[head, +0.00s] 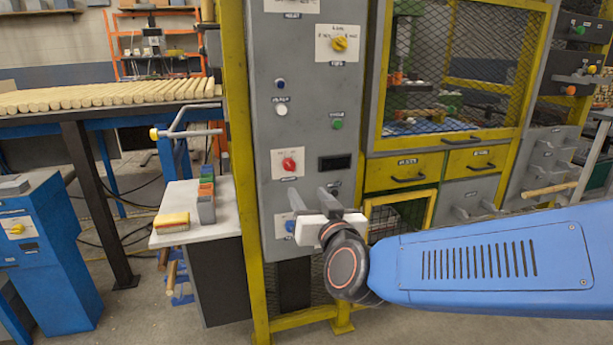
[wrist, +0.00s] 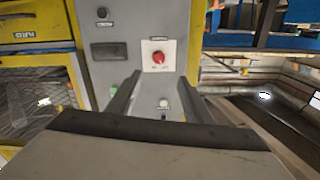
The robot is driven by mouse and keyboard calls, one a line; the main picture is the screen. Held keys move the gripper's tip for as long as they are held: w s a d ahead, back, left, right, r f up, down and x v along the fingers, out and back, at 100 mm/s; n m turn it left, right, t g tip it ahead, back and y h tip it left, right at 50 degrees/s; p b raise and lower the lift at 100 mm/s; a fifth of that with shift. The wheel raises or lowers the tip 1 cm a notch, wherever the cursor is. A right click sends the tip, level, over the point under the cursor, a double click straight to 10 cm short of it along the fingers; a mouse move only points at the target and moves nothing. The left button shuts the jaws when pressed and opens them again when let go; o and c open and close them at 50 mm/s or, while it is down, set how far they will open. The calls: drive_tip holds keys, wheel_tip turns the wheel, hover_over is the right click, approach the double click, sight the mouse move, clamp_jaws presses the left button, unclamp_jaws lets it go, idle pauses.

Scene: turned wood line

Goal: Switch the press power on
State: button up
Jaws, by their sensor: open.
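The grey control panel (head: 308,110) stands upright in a yellow frame. A red rotary knob on a white plate (head: 289,163) is on its lower left part; its label is too small to read. A blue knob (head: 290,226) on a white plate is lower, partly hidden by my gripper. I cannot tell from the labels which control is the press power. My gripper (head: 309,194) is open and empty, its fingers pointing at the panel below the red knob. In the wrist view, turned over, the red knob (wrist: 158,57) shows just beyond the gap between the fingertips (wrist: 158,78).
A dark display (head: 334,162), white button (head: 281,108), green button (head: 337,124) and yellow knob (head: 339,44) are on the same panel. A white side table (head: 180,238) with small boxes is at left. Yellow drawers (head: 404,171) and a mesh cage are at right.

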approach(291, 167)
drive_tip(key=x, duration=0.9)
drive_tip(key=shift+w, duration=0.2)
drive_tip(key=c, duration=1.1)
drive_tip(key=shift+o, duration=0.2)
